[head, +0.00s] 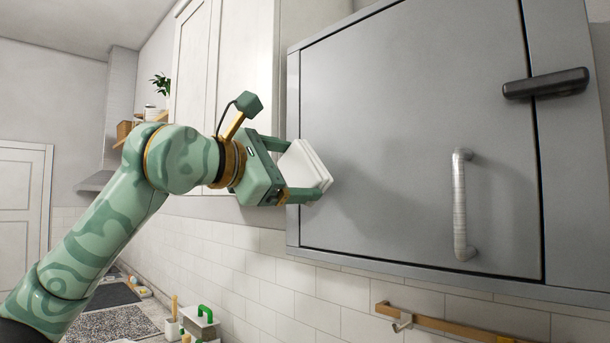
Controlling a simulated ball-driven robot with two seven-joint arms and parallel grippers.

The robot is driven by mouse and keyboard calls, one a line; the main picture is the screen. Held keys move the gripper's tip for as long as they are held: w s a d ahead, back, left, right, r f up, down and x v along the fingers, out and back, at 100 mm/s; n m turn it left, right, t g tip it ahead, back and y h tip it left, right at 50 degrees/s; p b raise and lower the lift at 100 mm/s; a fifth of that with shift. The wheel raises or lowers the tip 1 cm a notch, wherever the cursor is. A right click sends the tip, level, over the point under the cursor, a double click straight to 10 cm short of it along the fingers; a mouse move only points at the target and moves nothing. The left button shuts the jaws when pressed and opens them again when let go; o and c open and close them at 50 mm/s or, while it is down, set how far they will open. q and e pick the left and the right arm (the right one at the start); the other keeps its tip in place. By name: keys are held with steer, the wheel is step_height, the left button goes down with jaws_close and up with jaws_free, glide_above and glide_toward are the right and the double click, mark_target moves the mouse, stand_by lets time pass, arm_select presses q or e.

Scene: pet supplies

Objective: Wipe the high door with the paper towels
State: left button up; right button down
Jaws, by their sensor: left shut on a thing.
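The high door (410,110) is the grey front of a wall cabinet, shut, with a light metal handle (460,205) low on its right side. My left gripper (302,172) is at the door's left edge, shut on a folded white stack of paper towels (306,165). The towels are close to the door's left part; I cannot tell for sure whether they touch it. My right gripper is not in view.
A dark latch (545,83) juts out at the cabinet's upper right. A wooden rail with a hook (402,320) is on the tiled wall below. A white cupboard (225,80) adjoins on the left. A green-handled caddy (203,320) stands on the counter below.

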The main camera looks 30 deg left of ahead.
arm_select(q)
steer(key=shift+v, duration=0.85)
steer(key=v, duration=0.3)
steer(key=shift+f, duration=0.1)
